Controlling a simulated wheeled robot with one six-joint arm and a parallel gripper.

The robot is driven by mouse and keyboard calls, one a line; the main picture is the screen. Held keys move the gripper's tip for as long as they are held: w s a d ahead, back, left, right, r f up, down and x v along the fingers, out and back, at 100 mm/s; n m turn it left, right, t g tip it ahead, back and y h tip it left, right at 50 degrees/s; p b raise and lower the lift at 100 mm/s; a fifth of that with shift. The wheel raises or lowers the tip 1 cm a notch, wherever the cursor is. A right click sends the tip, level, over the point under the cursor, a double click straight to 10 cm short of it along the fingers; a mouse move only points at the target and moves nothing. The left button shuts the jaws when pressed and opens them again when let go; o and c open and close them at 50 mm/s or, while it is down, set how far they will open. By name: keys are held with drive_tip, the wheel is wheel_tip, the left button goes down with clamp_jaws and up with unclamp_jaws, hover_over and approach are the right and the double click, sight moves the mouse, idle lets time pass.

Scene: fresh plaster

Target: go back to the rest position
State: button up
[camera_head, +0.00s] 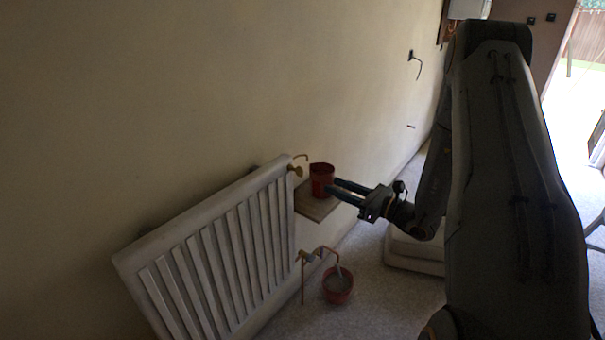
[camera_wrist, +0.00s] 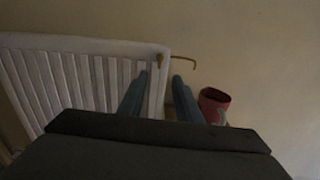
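My gripper (camera_head: 333,188) is open, its two blue fingers apart with nothing between them. It points left, toward the wall beside the radiator. In the wrist view my gripper (camera_wrist: 160,82) has the radiator's edge and its brass pipe beyond the gap. A red cup (camera_head: 320,176) stands upright on a small wooden shelf (camera_head: 312,208) at the radiator's right end. In the wrist view the red cup (camera_wrist: 213,103) is to the right of the right finger, outside the gap. Whether finger and cup touch, I cannot tell.
A white radiator (camera_head: 215,262) is on the left along the plain wall. Copper pipes (camera_head: 312,256) come out at its lower right. A red bucket (camera_head: 338,286) with grey content is on the floor below. A pale block (camera_head: 412,252) lies on the floor near my arm.

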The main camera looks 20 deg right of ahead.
drive_tip(key=s+a+r+n+g, duration=0.1)
drive_tip(key=s+a+n+g, duration=1.3)
drive_tip(key=s+a, duration=0.35)
drive_tip(key=s+d+r+n+h, duration=0.1)
drive_tip(key=s+d+n+h, duration=0.2)
drive_tip(key=n+h, duration=0.2)
drive_tip(key=s+d+r+n+t+h+b, duration=0.1)
drive_tip(key=s+d+n+h, duration=0.3)
drive_tip(key=n, duration=0.5)
drive_tip(key=shift+s+r+n+h, duration=0.15)
drive_tip(key=shift+r+n+h, duration=0.25)
drive_tip(key=shift+r+h, duration=0.5)
drive_tip(key=shift+d+f, duration=0.1)
drive_tip(key=shift+f, duration=0.05)
